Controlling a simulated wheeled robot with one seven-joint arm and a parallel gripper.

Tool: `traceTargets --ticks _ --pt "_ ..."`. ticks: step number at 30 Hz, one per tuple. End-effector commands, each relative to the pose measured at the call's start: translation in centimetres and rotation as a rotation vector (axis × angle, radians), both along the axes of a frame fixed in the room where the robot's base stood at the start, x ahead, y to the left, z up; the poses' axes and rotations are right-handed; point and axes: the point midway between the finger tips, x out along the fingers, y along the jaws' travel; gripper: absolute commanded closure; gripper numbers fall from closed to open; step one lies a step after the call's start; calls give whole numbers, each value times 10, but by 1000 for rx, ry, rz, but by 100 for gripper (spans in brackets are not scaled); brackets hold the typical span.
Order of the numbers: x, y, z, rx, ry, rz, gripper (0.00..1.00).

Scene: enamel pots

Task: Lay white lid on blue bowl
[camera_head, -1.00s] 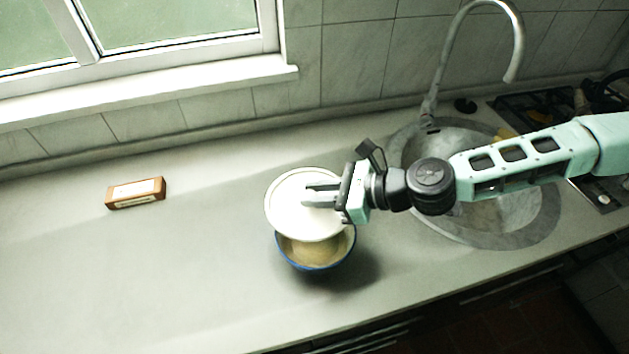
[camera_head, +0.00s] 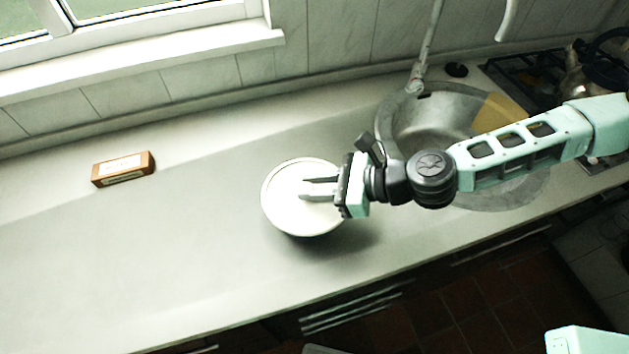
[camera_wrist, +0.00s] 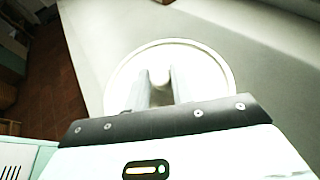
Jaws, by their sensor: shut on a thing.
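The round white lid (camera_head: 285,198) is in the middle of the counter in the head view, seen from above. It also shows in the wrist view (camera_wrist: 205,72), with a pale round knob (camera_wrist: 159,75) at its middle. My gripper (camera_head: 306,189) reaches in from the right and is shut on the lid's knob; its two fingers also show in the wrist view (camera_wrist: 157,88). The blue bowl is hidden beneath the lid in both views. Whether the lid touches the bowl's rim all round cannot be seen.
A brown box with a pale label (camera_head: 123,169) lies on the counter (camera_head: 200,240) at the left. A round sink (camera_head: 400,120) with a tap is at the right, beneath my arm, and a hob (camera_head: 530,75) lies beyond it.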

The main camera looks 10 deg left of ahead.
Motion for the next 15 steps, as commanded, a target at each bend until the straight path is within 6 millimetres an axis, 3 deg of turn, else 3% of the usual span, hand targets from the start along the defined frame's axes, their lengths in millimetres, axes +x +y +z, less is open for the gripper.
traceTargets --ticks 11,12,14,15 --pt "0 0 -2 0 0 0 99" --pt "0 0 -2 0 0 0 71" --pt "0 0 -2 0 0 0 54" --pt "0 0 -2 0 0 0 51"
